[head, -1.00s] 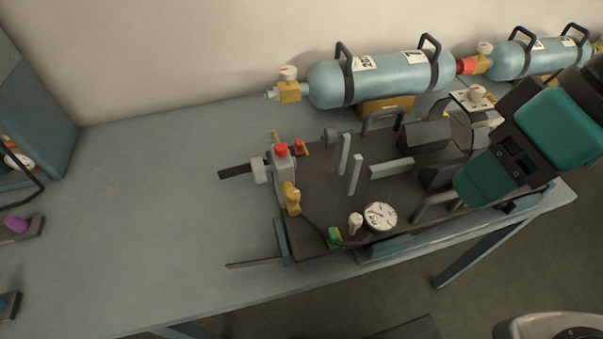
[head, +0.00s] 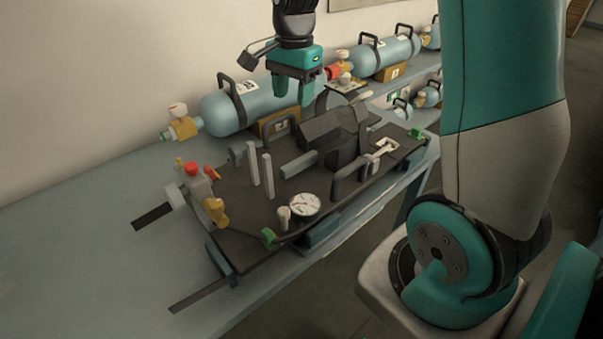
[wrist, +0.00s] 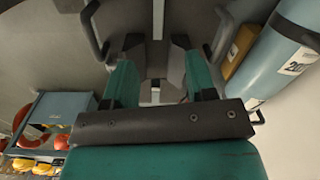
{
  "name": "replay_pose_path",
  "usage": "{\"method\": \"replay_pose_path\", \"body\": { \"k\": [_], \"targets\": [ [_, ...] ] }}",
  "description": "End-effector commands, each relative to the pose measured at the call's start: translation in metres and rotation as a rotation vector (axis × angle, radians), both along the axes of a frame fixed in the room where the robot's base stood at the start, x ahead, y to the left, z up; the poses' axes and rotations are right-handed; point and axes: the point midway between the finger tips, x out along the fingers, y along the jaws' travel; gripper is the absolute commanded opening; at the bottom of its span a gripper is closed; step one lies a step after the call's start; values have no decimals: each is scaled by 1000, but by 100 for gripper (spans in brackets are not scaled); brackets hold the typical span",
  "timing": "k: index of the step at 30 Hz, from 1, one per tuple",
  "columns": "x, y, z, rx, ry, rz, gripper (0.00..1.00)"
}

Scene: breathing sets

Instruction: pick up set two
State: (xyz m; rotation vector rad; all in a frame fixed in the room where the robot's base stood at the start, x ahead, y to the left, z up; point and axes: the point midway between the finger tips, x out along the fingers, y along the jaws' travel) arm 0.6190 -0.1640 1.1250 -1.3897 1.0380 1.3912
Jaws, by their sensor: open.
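A breathing set (head: 225,205) lies on the bench as a dark backplate with a gauge (head: 305,205), a red-knobbed valve, grey upright posts, dark harness blocks and carry handles along its sides. I cannot read a number that marks it as set two. My gripper (head: 294,98) is open and points down, appearing over the set's far side in front of the blue cylinder. In the wrist view its two green fingers (wrist: 160,88) are apart with nothing seen held between them. Dark handles (wrist: 92,28) show on both sides beyond the fingers; whether they touch is unclear.
A blue cylinder (head: 228,112) on an ochre block lies behind the set, with further cylinders (head: 385,55) to the right. A shelf unit (wrist: 50,115) with yellow and red items shows at lower left in the wrist view. The bench (head: 80,240) is clear at left.

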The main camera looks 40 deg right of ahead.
Motion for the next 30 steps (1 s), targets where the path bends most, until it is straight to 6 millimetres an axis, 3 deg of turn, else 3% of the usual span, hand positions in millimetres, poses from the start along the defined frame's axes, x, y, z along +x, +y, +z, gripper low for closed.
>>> {"method": "replay_pose_path", "body": {
  "k": [1,5,18,30],
  "targets": [
    [6,-16,-10,-10,13,-99,51],
    [12,-32,-22,-25,27,-225,51],
    [11,-31,-113,-25,29,-228,51],
    [6,-30,-152,-24,30,-226,51]
  ]
}}
